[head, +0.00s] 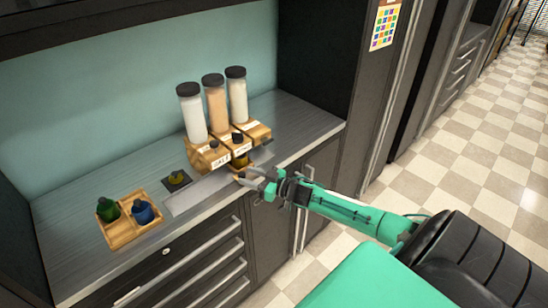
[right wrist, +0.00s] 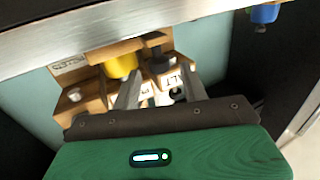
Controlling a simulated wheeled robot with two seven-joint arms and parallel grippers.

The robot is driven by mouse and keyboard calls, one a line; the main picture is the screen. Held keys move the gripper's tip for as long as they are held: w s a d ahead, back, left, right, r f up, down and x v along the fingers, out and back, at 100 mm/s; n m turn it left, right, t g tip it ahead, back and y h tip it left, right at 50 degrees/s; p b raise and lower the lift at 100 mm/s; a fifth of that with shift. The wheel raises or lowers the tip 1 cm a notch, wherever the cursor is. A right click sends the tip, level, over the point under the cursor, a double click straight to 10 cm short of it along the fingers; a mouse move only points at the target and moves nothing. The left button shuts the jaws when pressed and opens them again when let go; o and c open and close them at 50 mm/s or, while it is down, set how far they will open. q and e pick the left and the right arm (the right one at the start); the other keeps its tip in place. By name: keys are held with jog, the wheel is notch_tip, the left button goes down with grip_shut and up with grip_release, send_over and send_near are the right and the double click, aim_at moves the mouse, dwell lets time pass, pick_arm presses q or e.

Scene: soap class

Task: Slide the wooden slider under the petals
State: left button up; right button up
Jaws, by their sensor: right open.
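Three wooden dispensers (head: 222,148) with jars stand on the counter. The label at the left of the right wrist view seems to read petals upside down on its wooden block (right wrist: 84,97). The wooden slider (right wrist: 114,51) shows as a flat wooden piece carrying a yellow vessel (right wrist: 121,66); this vessel is also in the head view (head: 241,159), low at the dispensers' front. My right gripper (head: 246,174) is open at the slider's front edge in the head view. Its fingers (right wrist: 162,90) overlap the dispensers in the wrist view; contact cannot be told. My left gripper is out of view.
A wooden tray (head: 124,237) holds green and blue bottles at the counter's left. A pale metal strip (head: 192,195) lies left of my right gripper. The front counter edge runs above drawers.

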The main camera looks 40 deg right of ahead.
jog(key=b+v, duration=0.2)
jog(key=v, duration=0.8)
jog(key=shift+s+d, duration=0.1)
jog(key=shift+s, duration=0.1)
jog(key=s+r+p, duration=0.5)
jog(key=s+p, duration=0.1)
jog(key=p, duration=0.3)
dwell(1.1)
jog(key=shift+d, duration=0.1)
